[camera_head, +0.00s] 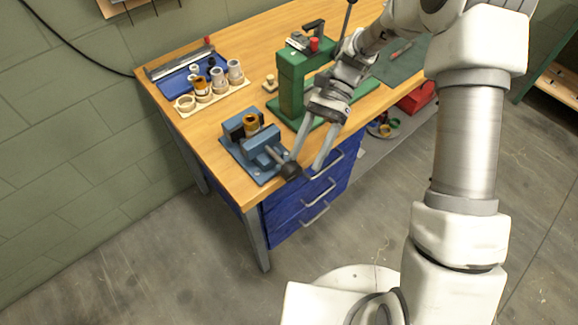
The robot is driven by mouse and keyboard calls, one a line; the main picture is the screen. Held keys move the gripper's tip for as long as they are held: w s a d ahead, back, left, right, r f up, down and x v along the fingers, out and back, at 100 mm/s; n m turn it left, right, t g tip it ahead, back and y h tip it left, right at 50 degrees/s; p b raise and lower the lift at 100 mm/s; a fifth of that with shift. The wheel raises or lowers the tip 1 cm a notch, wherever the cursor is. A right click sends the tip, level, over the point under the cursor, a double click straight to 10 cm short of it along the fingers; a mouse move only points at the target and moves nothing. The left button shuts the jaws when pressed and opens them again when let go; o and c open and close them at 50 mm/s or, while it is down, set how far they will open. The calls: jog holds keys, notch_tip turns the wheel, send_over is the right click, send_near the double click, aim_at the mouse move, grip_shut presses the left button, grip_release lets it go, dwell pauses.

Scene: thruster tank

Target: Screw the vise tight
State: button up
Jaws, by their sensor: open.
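The blue vise (262,141) sits on a blue plate at the front left corner of the wooden workbench. An orange and dark cylindrical part (251,122) stands between its jaws; I cannot tell whether both jaws touch it. The vise's screw handle ends in a dark round knob (291,171) at the bench's front edge. My gripper (307,169) is open, its two fingers pointing down. The left fingertip is close to the knob, and the right finger is apart to the right. I cannot tell whether the left finger touches the knob.
A green press (292,84) stands right behind the vise, close to my gripper. A pale wooden rack (213,97) with several cylinders lies at the back left beside a blue tray. Blue drawers (312,190) with handles are below the bench edge. The floor in front is clear.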

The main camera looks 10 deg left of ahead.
aim_at(289, 168)
jog(key=r+t+h, duration=0.1)
jog(key=s+a+r+t+h+p, duration=0.1)
jog(key=r, duration=0.1)
jog(key=r+t+h+p, duration=0.1)
jog(key=r+t, duration=0.1)
jog(key=shift+s+a+h, duration=0.3)
jog(key=shift+s+a, duration=0.05)
notch_tip(289, 168, up, 8)
jog(key=a+t+p, duration=0.2)
jog(key=t+p, duration=0.1)
jog(key=t, duration=0.3)
jog(key=shift+m, duration=0.4)
jog(key=f, duration=0.5)
jog(key=f+b, duration=0.1)
jog(key=f, duration=0.5)
jog(key=f+b, duration=0.1)
jog(key=f, duration=0.5)
jog(key=shift+s+f, duration=0.15)
jog(key=shift+s, duration=0.25)
jog(key=shift+s, duration=0.1)
grip_shut()
